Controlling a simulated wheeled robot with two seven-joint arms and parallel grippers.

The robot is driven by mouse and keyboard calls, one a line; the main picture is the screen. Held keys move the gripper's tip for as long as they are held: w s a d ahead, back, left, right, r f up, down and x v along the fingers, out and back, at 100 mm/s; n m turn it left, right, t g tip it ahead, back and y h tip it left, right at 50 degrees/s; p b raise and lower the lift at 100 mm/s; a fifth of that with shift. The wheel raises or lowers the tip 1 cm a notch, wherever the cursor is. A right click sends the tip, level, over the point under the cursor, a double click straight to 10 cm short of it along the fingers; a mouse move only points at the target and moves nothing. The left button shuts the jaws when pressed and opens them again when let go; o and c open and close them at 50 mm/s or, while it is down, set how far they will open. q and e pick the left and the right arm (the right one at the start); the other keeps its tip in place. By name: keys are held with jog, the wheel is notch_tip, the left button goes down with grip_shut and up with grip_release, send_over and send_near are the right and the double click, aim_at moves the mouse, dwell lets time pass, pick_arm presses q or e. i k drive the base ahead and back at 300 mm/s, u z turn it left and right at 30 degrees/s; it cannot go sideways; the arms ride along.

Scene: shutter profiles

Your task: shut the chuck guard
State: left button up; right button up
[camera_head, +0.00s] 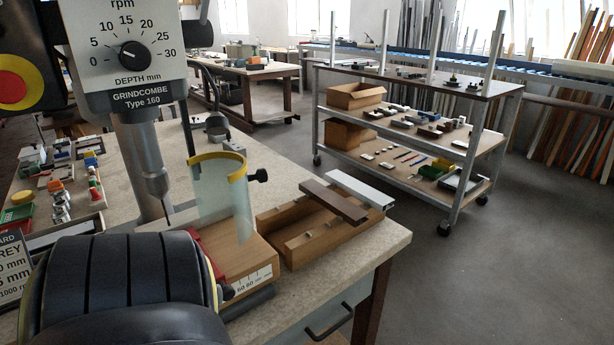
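The chuck guard (222,195) is a clear curved shield with a yellow band along its top and a black knob (259,175) on its right. It stands upright to the right of the drill chuck (157,184), apart from it, so the chuck and drill bit are exposed on this side. The drill head (125,55), with its rpm dial, is above at the upper left. A large black segmented link of my arm fills the lower left and hides part of the bench. Neither of my grippers can be made out.
Small parts lie on the bench (375,240) at left. A shelf trolley (470,160) stands beyond open floor.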

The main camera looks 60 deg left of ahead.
aim_at(261, 175)
jog(key=u, duration=0.25)
jog(key=i, duration=0.1)
jog(key=u, duration=0.75)
